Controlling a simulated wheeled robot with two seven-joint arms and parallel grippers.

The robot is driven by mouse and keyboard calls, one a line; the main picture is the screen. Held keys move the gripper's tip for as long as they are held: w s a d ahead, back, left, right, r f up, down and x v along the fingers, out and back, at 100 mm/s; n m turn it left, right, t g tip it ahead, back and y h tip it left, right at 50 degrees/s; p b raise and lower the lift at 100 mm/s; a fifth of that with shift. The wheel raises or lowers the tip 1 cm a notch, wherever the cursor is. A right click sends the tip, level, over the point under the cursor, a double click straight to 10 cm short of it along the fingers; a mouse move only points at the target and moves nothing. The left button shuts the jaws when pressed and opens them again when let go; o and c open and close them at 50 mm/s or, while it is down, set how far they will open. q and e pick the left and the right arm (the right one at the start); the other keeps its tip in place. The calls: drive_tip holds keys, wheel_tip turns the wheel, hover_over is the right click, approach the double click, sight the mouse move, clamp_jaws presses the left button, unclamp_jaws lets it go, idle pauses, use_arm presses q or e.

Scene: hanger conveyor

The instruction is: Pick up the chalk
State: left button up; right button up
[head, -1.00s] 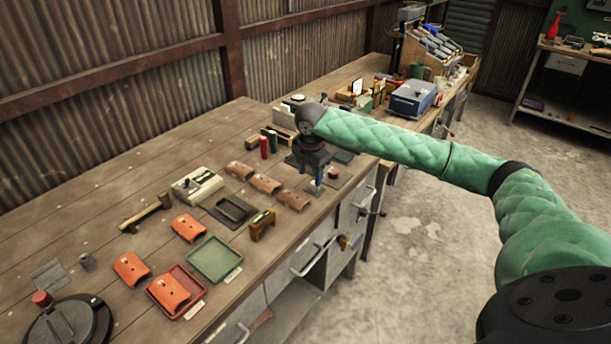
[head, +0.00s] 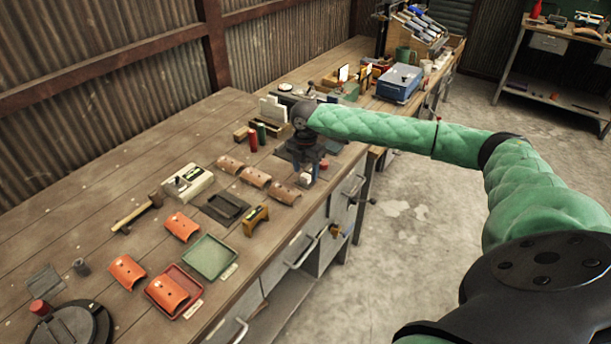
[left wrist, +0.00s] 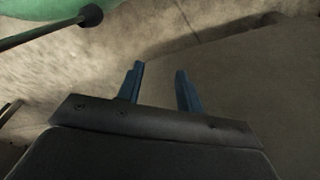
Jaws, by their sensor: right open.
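My right gripper (head: 308,171) points down over the front edge of the workbench, open, with its fingers partly hidden by its own dark wrist. A small pale block (head: 305,178), possibly the chalk, shows right at the fingertips. It is too small to tell whether it lies between the fingers or in front of them. No other thing can be surely told as chalk. My left gripper (left wrist: 160,85) shows only in the left wrist view, its two blue fingers apart with nothing between them, over grey floor.
Brown curved tiles (head: 254,177), a dark tray (head: 226,207) and a yellow-brown block (head: 256,220) lie left of the right gripper. Red and green cylinders (head: 253,141) stand close behind. A green tray (head: 210,258) and orange tiles (head: 127,271) are nearer. Floor is clear to the right.

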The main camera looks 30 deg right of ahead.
use_arm(q)
drive_tip(key=shift+s+a+f+p, duration=0.15)
drive_tip(key=shift+s+a+f, duration=0.1)
drive_tip(key=shift+f, duration=0.2)
drive_tip(key=shift+s+a+f+p, duration=0.15)
drive_tip(key=shift+s+a+f, duration=0.1)
drive_tip(key=shift+f, duration=0.2)
use_arm(e)
drive_tip(key=shift+f, duration=1.2)
drive_tip(key=c, duration=0.9)
drive_tip(key=shift+c, duration=0.5)
use_arm(q)
drive_tip(key=shift+s+r, duration=0.1)
drive_tip(key=shift+r, duration=0.05)
use_arm(e)
drive_tip(key=shift+r, duration=0.2)
